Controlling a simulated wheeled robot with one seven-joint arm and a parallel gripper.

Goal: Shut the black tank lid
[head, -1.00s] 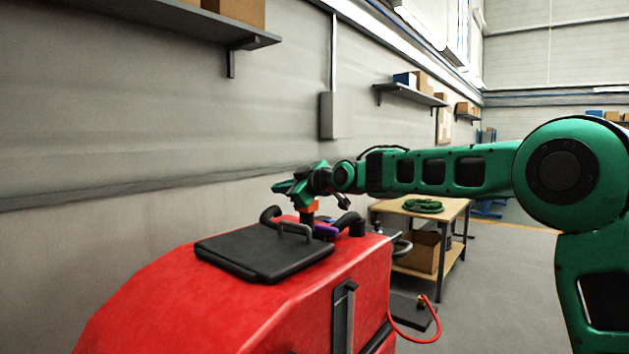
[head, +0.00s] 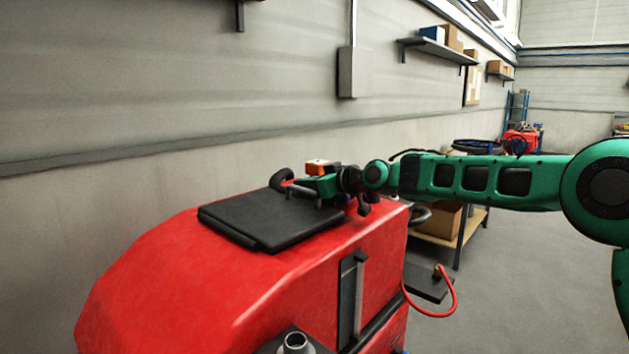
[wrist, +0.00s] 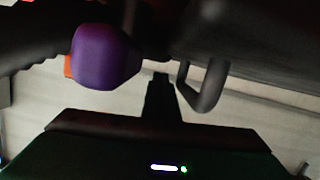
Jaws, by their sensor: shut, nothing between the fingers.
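The black tank lid (head: 265,221) lies flat on top of the red scrubber body (head: 190,280) in the head view, with no visible gap at its front edge. A bar handle stands at its right side, partly hidden by my gripper. My gripper (head: 318,187) is shut and empty, low over the lid's right edge beside the handle. Whether it touches the lid or handle I cannot tell. In the wrist view the dark gripper (wrist: 160,82) points toward a black looped handle (wrist: 207,88), with a purple part (wrist: 105,57) to its left.
A black curved hose (head: 282,179) and an orange part (head: 319,168) are close behind my gripper. A wall runs behind the scrubber. A wooden workbench (head: 445,240) stands at right. Open floor (head: 530,270) lies further right.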

